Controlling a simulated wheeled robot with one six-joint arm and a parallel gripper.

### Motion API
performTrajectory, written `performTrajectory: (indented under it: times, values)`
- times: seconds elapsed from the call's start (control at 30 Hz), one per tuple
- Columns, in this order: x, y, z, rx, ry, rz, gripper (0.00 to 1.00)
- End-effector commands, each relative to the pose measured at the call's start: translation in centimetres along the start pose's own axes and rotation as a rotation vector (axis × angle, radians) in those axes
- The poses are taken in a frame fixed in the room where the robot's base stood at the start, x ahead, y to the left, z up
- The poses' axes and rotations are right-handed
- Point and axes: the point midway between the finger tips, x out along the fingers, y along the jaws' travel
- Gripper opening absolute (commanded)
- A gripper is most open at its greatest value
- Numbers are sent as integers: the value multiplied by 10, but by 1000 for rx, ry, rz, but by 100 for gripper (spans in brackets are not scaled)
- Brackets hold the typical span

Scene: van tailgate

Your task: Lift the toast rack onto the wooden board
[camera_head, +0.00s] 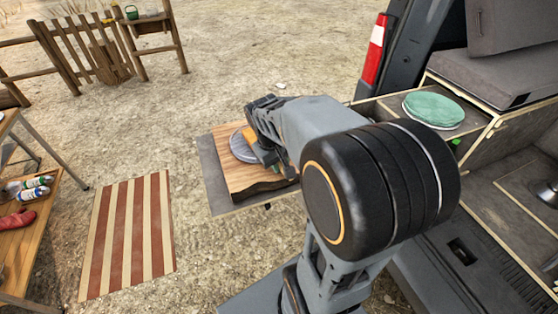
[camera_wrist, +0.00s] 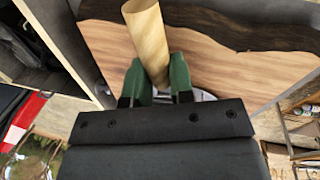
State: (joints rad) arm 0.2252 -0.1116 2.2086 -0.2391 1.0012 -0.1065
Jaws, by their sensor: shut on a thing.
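The wooden board (camera_head: 230,172) lies on a grey surface in the middle of the head view, with a dark wavy front edge. It also fills the top of the wrist view (camera_wrist: 225,62). My gripper (camera_head: 262,151) is low over the board. In the wrist view, its green fingers (camera_wrist: 158,82) are closed around a pale wooden rod (camera_wrist: 146,38), which seems to be part of the toast rack. A round grey piece (camera_head: 242,146), seemingly its base, shows over the board beside my gripper. My arm hides the rest. I cannot tell whether it touches the board.
The open van stands at right, with a green round cushion (camera_head: 434,108) on its drawer unit. A striped mat (camera_head: 127,235) lies on the gravel at left. A wooden table (camera_head: 30,245) with bottles is at the left edge. Open ground lies behind the board.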

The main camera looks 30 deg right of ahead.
Motion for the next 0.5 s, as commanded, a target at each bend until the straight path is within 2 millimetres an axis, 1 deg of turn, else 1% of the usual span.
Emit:
performTrajectory:
  times: [0.2,0.23,0.5]
  values:
    - [0,0,0,1,1,0,0]
    - [0,0,0,1,1,0,23]
    - [0,0,0,1,0,0,49]
